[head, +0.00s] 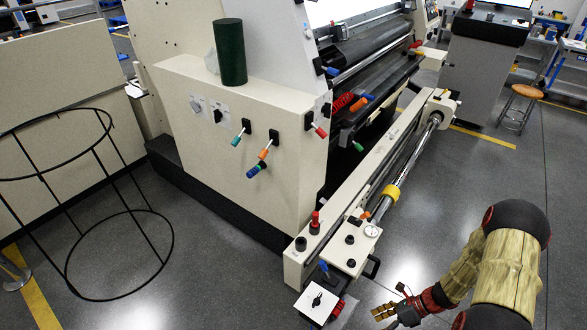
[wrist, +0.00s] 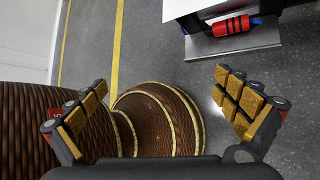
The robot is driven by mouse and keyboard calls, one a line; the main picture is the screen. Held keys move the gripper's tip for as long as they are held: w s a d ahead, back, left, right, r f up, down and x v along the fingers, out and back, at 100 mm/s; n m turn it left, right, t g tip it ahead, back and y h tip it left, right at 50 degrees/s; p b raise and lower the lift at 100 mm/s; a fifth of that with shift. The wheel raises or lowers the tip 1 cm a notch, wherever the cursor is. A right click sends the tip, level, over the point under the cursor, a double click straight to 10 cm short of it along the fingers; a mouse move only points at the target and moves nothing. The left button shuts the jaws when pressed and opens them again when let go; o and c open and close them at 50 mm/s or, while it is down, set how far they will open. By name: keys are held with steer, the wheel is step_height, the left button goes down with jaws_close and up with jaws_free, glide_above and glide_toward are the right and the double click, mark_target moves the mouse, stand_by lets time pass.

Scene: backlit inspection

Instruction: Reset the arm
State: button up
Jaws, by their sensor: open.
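My gripper (head: 391,300) is at the bottom of the head view, right of the machine's white-topped corner and above the grey floor. My arm reaches it from the right edge, bent at a dark joint. In the wrist view, my gripper (wrist: 160,80) has its two padded fingers spread wide with nothing between them. Brown ribbed rounded shapes with pale bands lie behind and left of the fingers; I cannot tell what they are.
A large beige machine (head: 235,125) with coloured levers fills the middle. Its long roller (head: 408,165) runs toward the back right. A dark green cylinder (head: 231,55) stands on it. A black wire frame (head: 150,236) stands left. A stool (head: 527,92) is back right.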

steer(key=s+r+n+g+h+p, duration=0.1)
steer(key=s+r+n+h, duration=0.15)
steer(key=r+n, duration=0.95)
steer(key=s+r+n+h+p, duration=0.2)
steer(key=r+n+h, duration=0.35)
steer(key=r, duration=1.25)
steer(key=s+a+r+n+t+p, duration=0.1)
steer(key=s+a+r+n+t, duration=0.1)
steer(key=r, duration=0.6)
steer(key=s+a+r+n+t+h+p, duration=0.1)
steer(key=s+a+r+n+t, duration=0.1)
steer(key=r, duration=0.7)
steer(key=s+a+r+n+t+p, duration=0.1)
steer(key=s+a+r+n+t, duration=0.1)
steer(key=r+n, duration=0.3)
step_height(320, 180, up, 4)
steer(key=shift+s+a+t+h, duration=0.15)
steer(key=shift+a+t+h, duration=0.15)
steer(key=shift+a+t, duration=0.4)
